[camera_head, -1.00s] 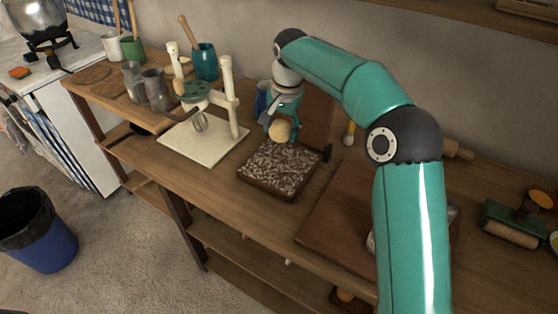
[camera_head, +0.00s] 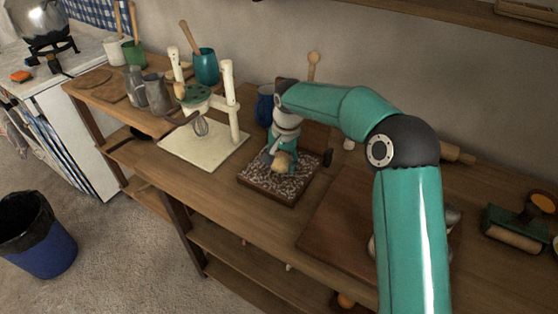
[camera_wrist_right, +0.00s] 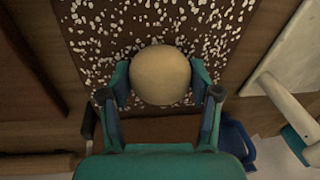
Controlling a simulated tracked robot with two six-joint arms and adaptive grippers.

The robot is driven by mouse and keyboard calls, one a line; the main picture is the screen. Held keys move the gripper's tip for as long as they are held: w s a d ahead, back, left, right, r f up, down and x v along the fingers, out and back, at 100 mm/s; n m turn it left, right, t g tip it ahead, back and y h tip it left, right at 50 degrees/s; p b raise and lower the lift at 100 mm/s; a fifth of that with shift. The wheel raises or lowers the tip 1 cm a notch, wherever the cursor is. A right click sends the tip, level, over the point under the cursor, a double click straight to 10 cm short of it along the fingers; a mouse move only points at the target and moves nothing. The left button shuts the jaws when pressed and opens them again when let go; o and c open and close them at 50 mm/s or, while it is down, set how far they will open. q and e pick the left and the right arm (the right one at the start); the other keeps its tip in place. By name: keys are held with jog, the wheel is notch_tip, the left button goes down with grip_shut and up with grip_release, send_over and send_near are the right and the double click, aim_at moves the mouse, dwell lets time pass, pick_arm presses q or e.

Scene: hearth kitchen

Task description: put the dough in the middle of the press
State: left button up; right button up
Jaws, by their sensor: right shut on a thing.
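The dough (camera_head: 284,163) is a pale round ball, and it also shows in the right wrist view (camera_wrist_right: 160,75). My right gripper (camera_head: 282,154) is shut on it, with a finger on each side in the wrist view (camera_wrist_right: 160,82). The press (camera_head: 262,184) is a dark wooden square with a white-speckled face, and its brown lid (camera_head: 316,135) stands open behind. The speckled face also shows in the wrist view (camera_wrist_right: 95,35). The dough is over this face, nearer the lid side. I cannot tell whether it touches. My left gripper is not in view.
A cream stand with a whisk (camera_head: 202,150) is left of the press. A blue mug (camera_head: 264,108) stands behind, close to my right gripper. A brown board (camera_head: 335,220) lies to the right, partly hidden by my arm. A rolling pin (camera_head: 458,154) lies at the back.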

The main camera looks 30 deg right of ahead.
aim_at(285, 170)
jog(key=o, duration=0.9)
jog(key=shift+c, duration=0.2)
jog(key=shift+r, duration=0.1)
notch_tip(285, 170, up, 12)
jog(key=s, duration=0.2)
jog(key=shift+p, duration=0.3)
